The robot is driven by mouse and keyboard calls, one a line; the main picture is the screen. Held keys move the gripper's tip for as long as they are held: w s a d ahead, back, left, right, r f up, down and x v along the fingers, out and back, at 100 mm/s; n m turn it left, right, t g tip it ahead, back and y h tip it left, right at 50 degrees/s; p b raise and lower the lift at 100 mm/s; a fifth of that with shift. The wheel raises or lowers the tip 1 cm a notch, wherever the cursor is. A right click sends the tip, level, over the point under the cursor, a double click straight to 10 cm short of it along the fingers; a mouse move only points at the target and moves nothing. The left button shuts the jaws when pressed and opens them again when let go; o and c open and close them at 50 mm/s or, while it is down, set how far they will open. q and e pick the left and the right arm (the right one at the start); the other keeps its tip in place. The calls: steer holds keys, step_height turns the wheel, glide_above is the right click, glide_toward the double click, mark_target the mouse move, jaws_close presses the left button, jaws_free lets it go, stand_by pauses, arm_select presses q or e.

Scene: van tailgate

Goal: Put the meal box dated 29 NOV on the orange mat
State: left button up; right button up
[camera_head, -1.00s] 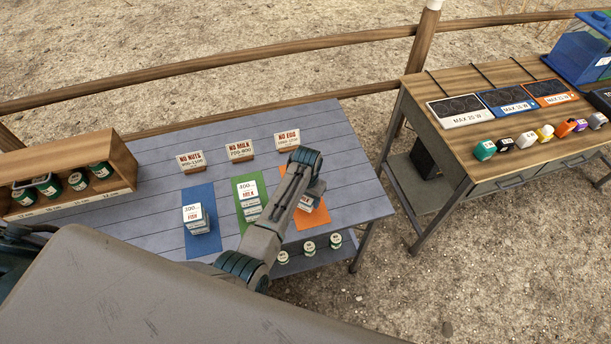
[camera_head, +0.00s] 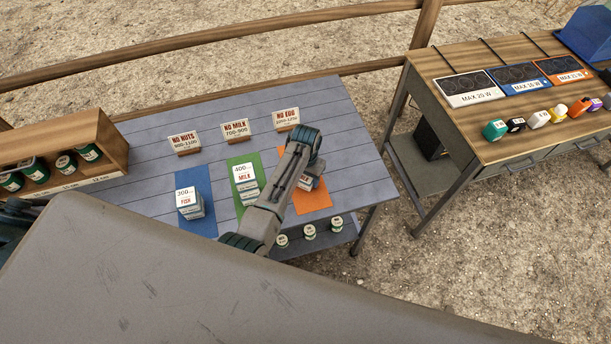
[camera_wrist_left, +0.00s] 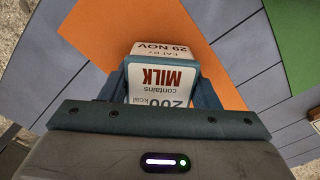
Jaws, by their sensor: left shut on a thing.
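The meal box dated 29 NOV (camera_wrist_left: 162,72) is between the jaws of my left gripper (camera_wrist_left: 165,95); its white labels read MILK and 200 kcal, upside down in the left wrist view. In the head view my left gripper (camera_head: 306,183) is over the orange mat (camera_head: 318,197), and the box there is mostly hidden by my arm. The orange mat also fills the upper middle of the left wrist view (camera_wrist_left: 110,30). I cannot tell whether the box touches the mat. My right gripper is not in view.
A stack of boxes stands on the blue mat (camera_head: 184,177), another on the green mat (camera_head: 257,161). Signs (camera_head: 235,130) stand behind the mats. A wooden shelf (camera_head: 100,125) with green-lidded jars is at left. A second table (camera_head: 480,120) with chargers and small coloured things is at right.

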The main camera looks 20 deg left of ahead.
arm_select(q)
steer(key=shift+f, duration=0.15)
steer(key=o, duration=0.9)
steer(key=shift+o, duration=0.9)
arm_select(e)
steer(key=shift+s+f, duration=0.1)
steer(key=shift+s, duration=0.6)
arm_select(q)
steer(key=shift+r, duration=0.35)
step_height(320, 180, up, 12)
steer(key=b, duration=0.2)
steer(key=shift+f, duration=0.15)
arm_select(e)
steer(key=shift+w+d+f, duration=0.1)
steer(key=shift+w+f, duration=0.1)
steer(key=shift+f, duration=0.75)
